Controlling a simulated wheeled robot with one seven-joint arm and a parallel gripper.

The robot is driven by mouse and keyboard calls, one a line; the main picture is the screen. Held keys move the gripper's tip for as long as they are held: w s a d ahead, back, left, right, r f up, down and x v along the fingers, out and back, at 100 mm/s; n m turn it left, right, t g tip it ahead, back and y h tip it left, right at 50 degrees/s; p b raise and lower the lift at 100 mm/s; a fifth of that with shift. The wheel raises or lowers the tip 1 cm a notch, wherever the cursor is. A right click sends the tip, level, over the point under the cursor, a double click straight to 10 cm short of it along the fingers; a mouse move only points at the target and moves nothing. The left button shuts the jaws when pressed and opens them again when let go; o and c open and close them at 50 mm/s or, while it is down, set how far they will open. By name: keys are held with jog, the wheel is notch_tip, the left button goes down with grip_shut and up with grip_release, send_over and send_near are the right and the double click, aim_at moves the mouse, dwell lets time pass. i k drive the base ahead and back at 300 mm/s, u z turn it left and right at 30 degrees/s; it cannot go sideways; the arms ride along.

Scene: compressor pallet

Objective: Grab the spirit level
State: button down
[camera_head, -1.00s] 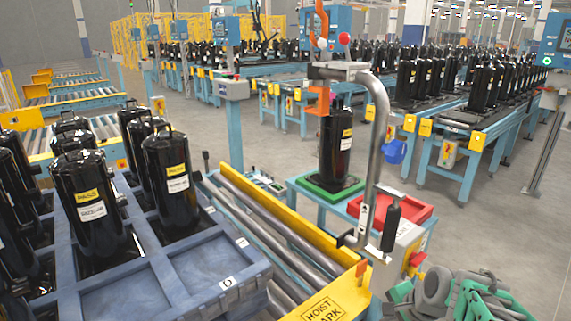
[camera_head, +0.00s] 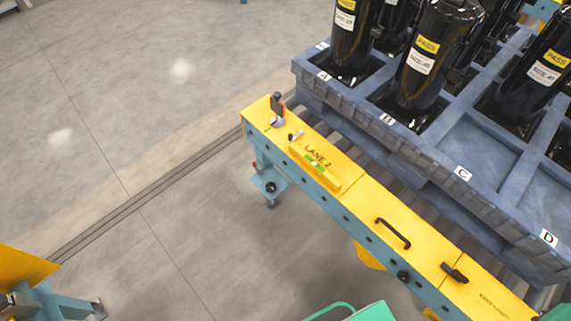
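The spirit level (camera_head: 314,168) is a short yellow bar with a bright green vial near its middle. It lies on the yellow top of the lane's end beam (camera_head: 362,203), along the near edge, beside the "LANE 2" lettering. Yellow on yellow makes its outline hard to separate from the beam. My gripper is not in view. Green parts at the bottom edge look like parts of my own body, but I cannot be sure.
On the same beam are a dark upright device (camera_head: 277,108), a small metal item (camera_head: 296,136), a black handle (camera_head: 393,233) and a black latch (camera_head: 454,272). A blue pallet (camera_head: 440,160) with black compressors (camera_head: 425,60) stands behind. Open floor (camera_head: 150,110) lies left.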

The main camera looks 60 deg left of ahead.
aim_at(331, 181)
jog(key=u, duration=0.95)
jog(key=i, duration=0.45)
jog(key=u, duration=2.55)
